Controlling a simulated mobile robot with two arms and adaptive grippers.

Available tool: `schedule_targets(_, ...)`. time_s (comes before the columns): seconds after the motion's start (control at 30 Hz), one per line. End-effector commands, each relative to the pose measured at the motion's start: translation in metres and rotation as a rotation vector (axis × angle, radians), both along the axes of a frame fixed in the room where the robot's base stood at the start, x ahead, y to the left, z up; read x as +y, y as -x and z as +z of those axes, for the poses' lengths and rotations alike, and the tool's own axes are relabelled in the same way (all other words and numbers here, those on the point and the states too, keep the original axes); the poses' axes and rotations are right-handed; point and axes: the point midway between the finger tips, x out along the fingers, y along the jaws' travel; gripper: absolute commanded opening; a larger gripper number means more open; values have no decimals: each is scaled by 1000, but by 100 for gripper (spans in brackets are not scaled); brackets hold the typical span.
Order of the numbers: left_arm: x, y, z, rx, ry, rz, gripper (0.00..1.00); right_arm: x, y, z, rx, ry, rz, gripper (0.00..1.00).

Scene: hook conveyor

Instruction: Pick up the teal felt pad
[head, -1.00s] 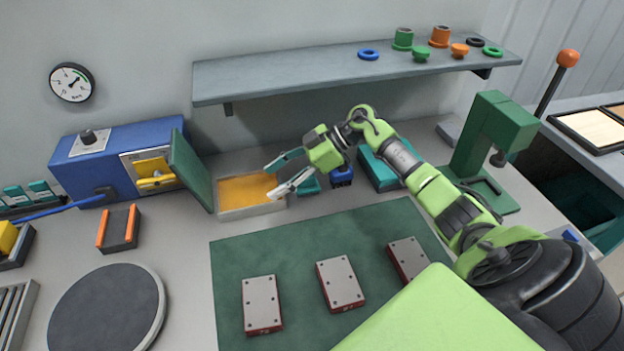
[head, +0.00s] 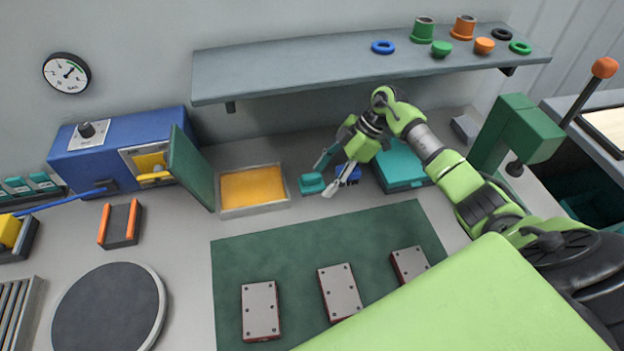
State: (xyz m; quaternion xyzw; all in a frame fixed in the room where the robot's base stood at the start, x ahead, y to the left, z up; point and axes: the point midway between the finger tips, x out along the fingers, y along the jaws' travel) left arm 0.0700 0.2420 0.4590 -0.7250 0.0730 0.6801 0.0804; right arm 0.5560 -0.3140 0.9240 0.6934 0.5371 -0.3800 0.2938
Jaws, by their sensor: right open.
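A small teal pad (head: 311,184) lies on the bench just right of the orange-filled tray; it looks like the teal felt pad. My right gripper (head: 325,176) is open, with its two fingers pointing down and left, close to the right of this pad. I cannot tell whether a finger touches it. Nothing shows between the fingers. My left gripper is not in view.
A small blue item (head: 352,174) and a teal case (head: 404,170) sit behind and right of the gripper. A green mat (head: 235,262) with metal-topped blocks lies in front. A shelf (head: 290,77) hangs above.

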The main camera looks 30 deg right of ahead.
Motion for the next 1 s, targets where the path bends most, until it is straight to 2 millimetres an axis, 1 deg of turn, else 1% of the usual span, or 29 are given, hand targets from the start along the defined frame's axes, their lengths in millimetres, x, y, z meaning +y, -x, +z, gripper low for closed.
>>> schedule_targets(0.17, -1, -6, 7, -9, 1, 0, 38, 16, -4, 2, -2, -3, 3, 56)
schedule_targets(0.3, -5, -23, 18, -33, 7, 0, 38, 39, -10, 3, -2, -4, 2, 56)
schedule_targets(0.4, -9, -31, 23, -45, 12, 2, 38, 51, -13, 2, -1, -2, 1, 56)
schedule_targets(0.53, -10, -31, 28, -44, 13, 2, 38, 53, -14, -8, -1, -1, -2, 56)
schedule_targets(0.73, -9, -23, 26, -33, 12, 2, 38, 53, -14, -10, -2, 1, 0, 56)
schedule_targets(0.77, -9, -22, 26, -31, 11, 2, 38, 53, -14, -10, -2, 1, 0, 53)
schedule_targets(0.8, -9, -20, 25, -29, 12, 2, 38, 53, -14, -10, -2, 1, 0, 43)
schedule_targets(0.87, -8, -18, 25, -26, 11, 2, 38, 53, -14, -10, -2, 1, 0, 27)
schedule_targets(0.9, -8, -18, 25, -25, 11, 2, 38, 53, -14, -10, -2, 1, 0, 17)
schedule_targets(0.93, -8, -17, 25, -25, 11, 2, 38, 53, -14, -10, -2, 1, 0, 13)
schedule_targets(1.0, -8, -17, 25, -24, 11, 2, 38, 53, -14, -10, -2, 0, 0, 13)
